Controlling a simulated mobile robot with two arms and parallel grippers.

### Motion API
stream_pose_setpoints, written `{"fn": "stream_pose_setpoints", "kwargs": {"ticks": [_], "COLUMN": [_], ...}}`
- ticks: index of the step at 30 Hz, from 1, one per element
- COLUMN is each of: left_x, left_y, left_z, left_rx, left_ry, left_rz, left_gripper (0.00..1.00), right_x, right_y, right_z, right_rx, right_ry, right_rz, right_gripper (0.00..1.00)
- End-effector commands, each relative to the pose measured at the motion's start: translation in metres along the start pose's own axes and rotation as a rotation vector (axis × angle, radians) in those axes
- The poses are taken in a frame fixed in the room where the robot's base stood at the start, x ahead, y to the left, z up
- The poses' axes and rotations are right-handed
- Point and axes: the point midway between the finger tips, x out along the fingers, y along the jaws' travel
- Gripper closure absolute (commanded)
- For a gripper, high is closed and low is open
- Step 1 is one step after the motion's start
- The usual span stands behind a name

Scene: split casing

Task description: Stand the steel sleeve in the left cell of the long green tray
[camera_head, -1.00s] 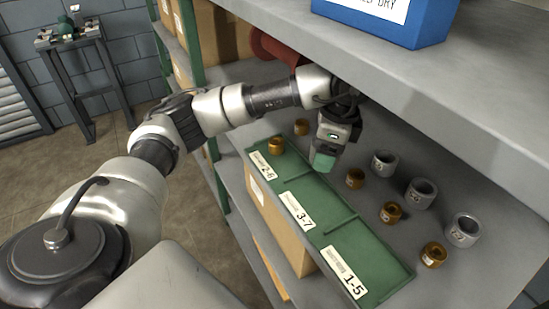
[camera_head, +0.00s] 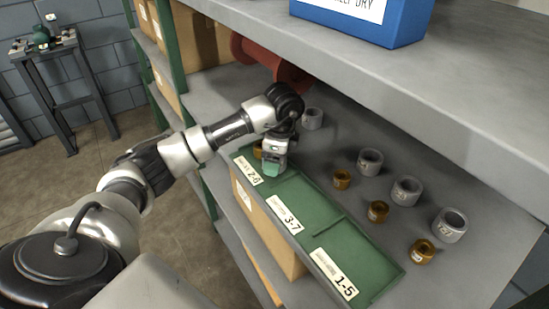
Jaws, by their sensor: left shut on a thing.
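The long green tray (camera_head: 345,235) lies along the shelf's front edge, with cells labelled 2-6, 3-7 and 1-5 from left to right. A bronze sleeve (camera_head: 257,150) stands in the left cell, mostly hidden by my left gripper (camera_head: 273,168). Several steel sleeves stand on the shelf behind the tray: one far back left (camera_head: 312,118), others farther right (camera_head: 371,161), (camera_head: 406,190), (camera_head: 450,225). The middle and right cells look empty. My right gripper is not in view.
More bronze sleeves (camera_head: 341,179), (camera_head: 378,211), (camera_head: 422,251) stand between the tray and the steel ones. An upper shelf (camera_head: 430,85) with a blue bin (camera_head: 365,20) overhangs the back. A red spool-like object (camera_head: 262,62) lies at the back left.

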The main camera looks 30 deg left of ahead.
Motion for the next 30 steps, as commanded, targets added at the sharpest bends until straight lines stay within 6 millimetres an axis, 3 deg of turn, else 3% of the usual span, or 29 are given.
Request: {"fn": "stream_pose_setpoints", "kwargs": {"ticks": [14,15,16,25,30], "left_x": [0.010,0.010,0.010,0.007,-0.009], "left_y": [0.000,0.000,0.000,0.000,-0.001], "left_z": [-0.002,-0.002,-0.002,-0.001,-0.002], "left_rx": [0.000,0.000,0.000,0.000,-0.001], "left_ry": [0.002,0.001,0.001,0.001,0.003], "left_rz": [-0.003,-0.001,-0.001,-0.001,-0.005], "left_gripper": [0.78,0.29,0.24,0.24,0.24], "right_x": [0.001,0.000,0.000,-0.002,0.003], "right_y": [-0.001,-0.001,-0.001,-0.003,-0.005], "right_z": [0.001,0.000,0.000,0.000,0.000], "right_rx": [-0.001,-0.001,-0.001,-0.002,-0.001], "right_ry": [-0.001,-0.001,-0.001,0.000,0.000], "right_rz": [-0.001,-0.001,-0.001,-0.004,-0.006], "right_gripper": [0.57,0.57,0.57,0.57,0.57]}}
